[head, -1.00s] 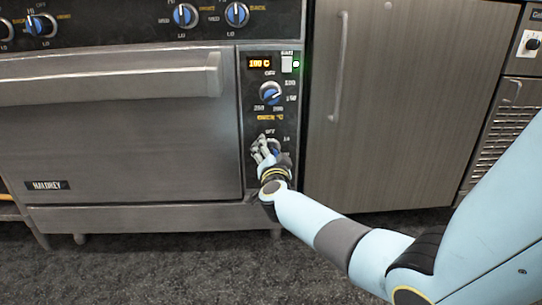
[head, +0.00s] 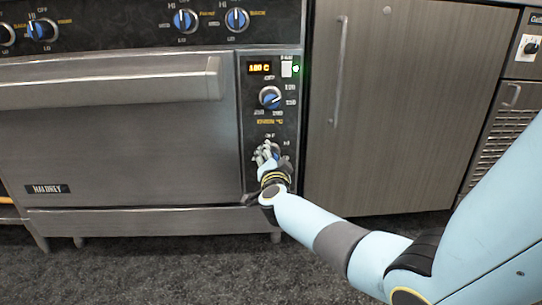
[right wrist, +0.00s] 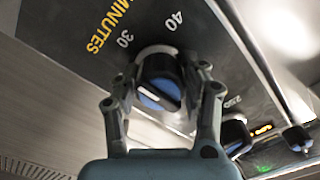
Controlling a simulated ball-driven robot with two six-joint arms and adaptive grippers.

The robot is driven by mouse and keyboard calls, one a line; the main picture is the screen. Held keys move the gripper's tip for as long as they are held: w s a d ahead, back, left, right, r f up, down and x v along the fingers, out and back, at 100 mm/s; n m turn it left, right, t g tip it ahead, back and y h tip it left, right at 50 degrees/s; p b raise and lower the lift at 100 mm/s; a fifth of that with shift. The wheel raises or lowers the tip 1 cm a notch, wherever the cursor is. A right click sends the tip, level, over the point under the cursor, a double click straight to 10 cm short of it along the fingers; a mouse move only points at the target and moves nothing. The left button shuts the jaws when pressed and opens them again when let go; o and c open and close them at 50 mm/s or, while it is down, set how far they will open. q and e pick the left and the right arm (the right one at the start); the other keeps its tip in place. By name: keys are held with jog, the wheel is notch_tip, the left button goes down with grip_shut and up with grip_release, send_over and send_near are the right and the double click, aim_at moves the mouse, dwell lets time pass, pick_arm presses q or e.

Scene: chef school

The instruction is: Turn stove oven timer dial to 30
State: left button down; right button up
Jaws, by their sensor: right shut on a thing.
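The oven timer dial (right wrist: 158,82) is a black knob with a blue face and a white line, low on the stove's control panel (head: 252,135). The right wrist view shows the numbers 30 and 40 and the yellow word MINUTES beside it. The white line runs slantwise across the face; I cannot tell which end marks the setting. My right gripper (right wrist: 161,78) is shut on the dial, one finger on either side. In the head view my right gripper (head: 267,156) largely hides the dial. My left gripper is not in view.
The oven temperature dial (head: 270,97) sits just above, under a lit orange display (head: 260,68) and a white switch (head: 287,69). The oven door handle (head: 110,87) juts out at left. A cabinet (head: 400,110) with a vertical handle stands at right.

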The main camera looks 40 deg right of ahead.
jog(key=o, duration=1.2)
jog(key=v, duration=1.2)
jog(key=shift+f, duration=0.1)
